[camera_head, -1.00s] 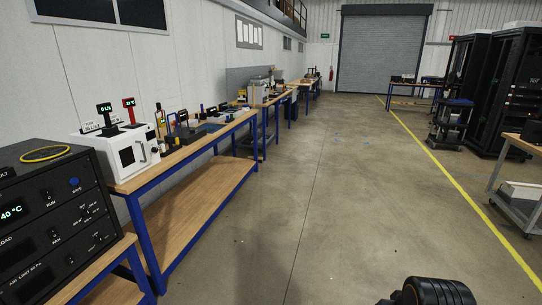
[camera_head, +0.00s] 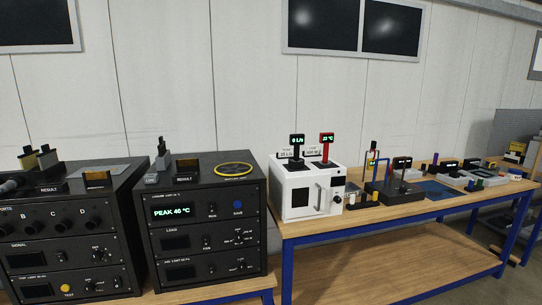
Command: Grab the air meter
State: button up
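A black handheld meter (camera_head: 297,141) with a lit screen reading 0 L/s stands upright on top of a white box-shaped unit (camera_head: 279,191). It looks like the air meter. A red handheld meter (camera_head: 327,139) reading about 22 °C stands just to its right on the same unit. Small white labels stand beside both, too small to read surely. My gripper is not in view.
The wooden bench (camera_head: 330,222) has blue legs. Black test consoles (camera_head: 207,225) stand to the left, one carrying a yellow ring (camera_head: 234,169). Several small devices line the bench to the right. A lower shelf (camera_head: 425,275) looks bare.

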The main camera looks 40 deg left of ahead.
aim_at(295, 163)
jog(key=u, duration=0.95)
jog(key=i, duration=1.3)
jog(key=u, duration=1.05)
